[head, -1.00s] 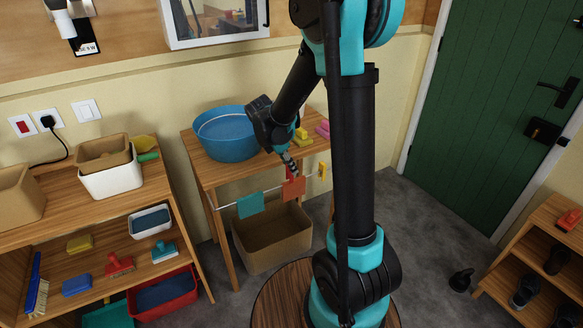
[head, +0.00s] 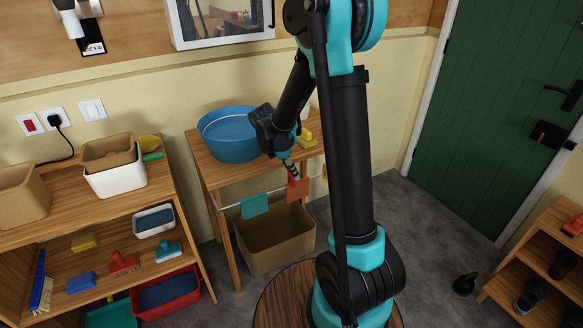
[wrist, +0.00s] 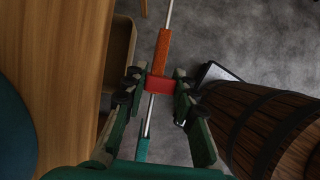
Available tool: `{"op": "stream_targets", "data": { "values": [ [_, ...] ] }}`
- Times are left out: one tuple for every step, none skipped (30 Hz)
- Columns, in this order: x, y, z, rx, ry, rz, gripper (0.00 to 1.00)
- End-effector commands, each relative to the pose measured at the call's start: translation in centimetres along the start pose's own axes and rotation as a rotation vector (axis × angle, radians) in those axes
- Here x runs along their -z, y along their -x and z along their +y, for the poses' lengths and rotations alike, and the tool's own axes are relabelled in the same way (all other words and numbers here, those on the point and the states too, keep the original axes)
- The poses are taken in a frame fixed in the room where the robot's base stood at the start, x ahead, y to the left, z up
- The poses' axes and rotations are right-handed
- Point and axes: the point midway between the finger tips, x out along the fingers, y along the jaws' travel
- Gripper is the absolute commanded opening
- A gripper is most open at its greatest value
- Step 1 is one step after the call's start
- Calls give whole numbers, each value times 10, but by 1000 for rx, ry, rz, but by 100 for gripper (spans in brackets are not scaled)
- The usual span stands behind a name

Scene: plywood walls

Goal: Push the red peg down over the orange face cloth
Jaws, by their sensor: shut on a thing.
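The orange face cloth (head: 298,188) hangs over the thin white rail (head: 232,205) at the front of the wooden table. In the wrist view the cloth (wrist: 163,50) lies along the rail, just beyond the red peg (wrist: 160,84). My gripper (head: 291,175) points down at the rail beside the cloth's top edge. In the wrist view my gripper (wrist: 160,88) has its green fingers on both sides of the red peg and is shut on it. The fingers hide the peg in the head view. I cannot tell how far the peg sits over the cloth.
A teal cloth (head: 254,206) hangs further left on the rail. A blue basin (head: 230,145) and a yellow thing (head: 306,138) stand on the table (head: 205,170). A brown bin (head: 262,245) is below the rail. A wooden barrel (wrist: 275,135) is at the right in the wrist view.

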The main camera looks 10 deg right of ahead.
Motion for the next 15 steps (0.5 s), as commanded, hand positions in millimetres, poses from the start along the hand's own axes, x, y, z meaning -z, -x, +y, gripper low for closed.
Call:
{"op": "stream_targets", "data": {
  "values": [
    [1,-2,0,0,0,0,14],
    [1,-3,0,0,0,0,14],
    [2,-5,0,0,0,0,14],
    [2,-6,0,0,0,0,14],
    [3,-8,0,0,0,0,14],
    [4,-9,0,0,0,0,14],
    [4,-11,0,0,0,0,14],
    [5,-12,0,0,0,0,14],
    [6,-14,0,0,0,0,14],
    [6,-15,0,0,0,0,14],
    [6,-16,0,0,0,0,14],
    [7,-18,0,0,0,0,14],
    [8,-19,0,0,0,0,14],
    [8,-20,0,0,0,0,14],
    [9,-21,0,0,0,0,14]
  ]
}}
